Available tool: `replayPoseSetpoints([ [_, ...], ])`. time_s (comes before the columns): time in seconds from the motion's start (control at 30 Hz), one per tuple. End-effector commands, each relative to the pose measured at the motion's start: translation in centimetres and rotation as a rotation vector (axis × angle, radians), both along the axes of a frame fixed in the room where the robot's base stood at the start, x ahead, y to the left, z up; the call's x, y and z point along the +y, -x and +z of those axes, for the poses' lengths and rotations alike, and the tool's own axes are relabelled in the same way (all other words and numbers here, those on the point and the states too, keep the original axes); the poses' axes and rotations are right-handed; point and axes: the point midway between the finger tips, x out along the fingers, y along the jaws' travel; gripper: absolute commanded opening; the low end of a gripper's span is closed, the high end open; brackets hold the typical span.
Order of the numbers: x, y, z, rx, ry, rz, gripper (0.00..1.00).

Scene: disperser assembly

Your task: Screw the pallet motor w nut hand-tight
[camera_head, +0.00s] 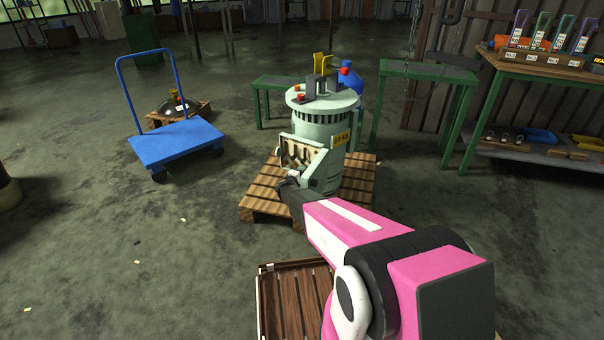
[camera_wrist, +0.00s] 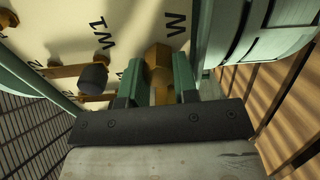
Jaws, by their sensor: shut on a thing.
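The pale green motor (camera_head: 325,122) stands upright on a wooden pallet (camera_head: 258,207) in the head view, with its terminal box (camera_head: 299,152) open towards me. In the wrist view the cream terminal board (camera_wrist: 58,28) carries the letter W near a brass nut (camera_wrist: 158,58). My gripper (camera_wrist: 158,84) has its two green fingers on either side of this nut and is shut on it. In the head view my gripper (camera_head: 284,184) is at the front of the terminal box, and the nut is too small to tell there. The nut's thread is hidden.
A dark knob (camera_wrist: 93,77) and brass bars sit left of my fingers in the wrist view. The box's green wall (camera_wrist: 212,30) is close on the right. A blue cart (camera_head: 176,143) stands left on open floor. Green tables (camera_head: 428,72) stand behind the motor.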

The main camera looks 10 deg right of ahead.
Motion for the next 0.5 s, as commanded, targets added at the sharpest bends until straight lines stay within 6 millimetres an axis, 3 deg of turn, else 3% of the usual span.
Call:
replayPoseSetpoints([
  [0.5, 0.01, 0.08, 0.03, -0.182, -0.228, 0.000, 0.04],
])
